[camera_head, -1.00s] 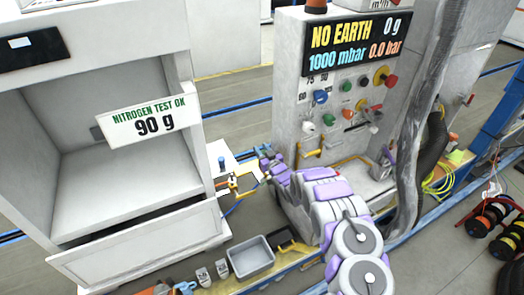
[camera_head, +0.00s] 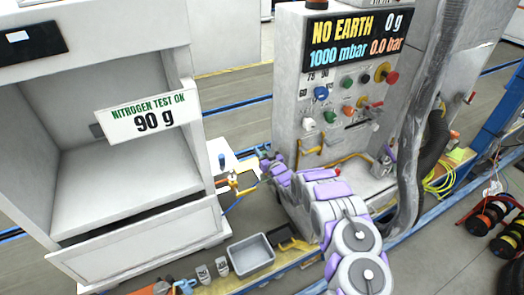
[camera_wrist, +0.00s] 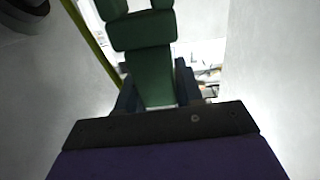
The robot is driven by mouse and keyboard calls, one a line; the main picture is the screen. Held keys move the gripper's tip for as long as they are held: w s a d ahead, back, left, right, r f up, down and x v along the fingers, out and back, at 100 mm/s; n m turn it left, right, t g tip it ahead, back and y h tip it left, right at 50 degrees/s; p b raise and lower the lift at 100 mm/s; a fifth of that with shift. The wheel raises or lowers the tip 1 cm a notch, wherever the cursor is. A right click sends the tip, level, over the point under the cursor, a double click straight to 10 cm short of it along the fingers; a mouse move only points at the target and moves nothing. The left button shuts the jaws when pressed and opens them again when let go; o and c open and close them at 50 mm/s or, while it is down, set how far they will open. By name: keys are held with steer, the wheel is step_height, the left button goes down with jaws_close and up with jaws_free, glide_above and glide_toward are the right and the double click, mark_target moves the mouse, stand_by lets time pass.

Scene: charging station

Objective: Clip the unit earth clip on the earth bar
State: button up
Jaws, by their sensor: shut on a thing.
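My gripper (camera_wrist: 156,88) is shut on a green clip (camera_wrist: 148,72), which I take for the unit earth clip. The clip fills the middle of the wrist view and points away from my dark fingers. A yellow-green strip, perhaps its cable, runs at its upper left. In the head view my gripper (camera_head: 268,160) is by the left side of the grey charging station (camera_head: 291,100), to the right of a small unit with yellow parts (camera_head: 240,182). The clip is too small to make out there. I cannot tell which part is the earth bar, or whether the clip touches it.
The station display (camera_head: 355,40) reads NO EARTH. A white cabinet (camera_head: 130,185) with a 90 g sign (camera_head: 148,117) stands at left. A grey bin (camera_head: 250,254) is in front. A thick grey hose (camera_head: 412,150) hangs right of my arm. Cable reels (camera_head: 490,225) lie far right.

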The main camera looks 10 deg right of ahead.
steer(key=shift+f+b, duration=0.35)
steer(key=shift+f, duration=0.65)
steer(key=o, duration=1.1)
steer(key=shift+o, duration=0.2)
steer(key=shift+s, duration=0.1)
steer(key=p+v, duration=0.2)
steer(key=v, duration=1.5)
steer(key=shift+p, duration=0.4)
